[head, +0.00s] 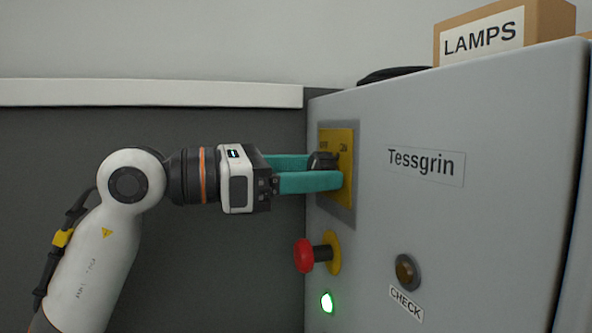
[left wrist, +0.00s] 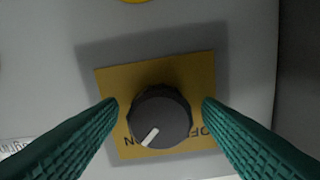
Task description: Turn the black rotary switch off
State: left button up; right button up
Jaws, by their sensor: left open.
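The black rotary switch (head: 322,161) sits on a yellow plate (head: 347,195) on the grey cabinet's face. In the left wrist view the round knob (left wrist: 160,112) has a white pointer line aimed down and slightly left, toward the partly hidden ON label. The OFF label is at the lower right, partly covered by a finger. My left gripper (head: 325,171) is open, its teal fingers on either side of the knob. In the left wrist view a gap shows between the knob and each fingertip. My right gripper is not in view.
Below the switch are a red mushroom button (head: 304,256) on a yellow base and a lit green lamp (head: 327,302). A LAMPS box (head: 500,35) and a black object (head: 394,74) lie on top of the cabinet (head: 480,230).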

pick_arm(q)
jog(key=shift+a, duration=0.35)
jog(key=shift+r, duration=0.1)
jog(key=c, duration=1)
jog(key=shift+n, duration=0.3)
jog(key=n, duration=0.3)
jog(key=shift+r+n, duration=0.1)
jog(key=shift+n, duration=0.3)
jog(key=n, duration=0.9)
jog(key=shift+r+b, duration=0.1)
jog(key=shift+b, duration=0.3)
jog(key=shift+n, duration=2.2)
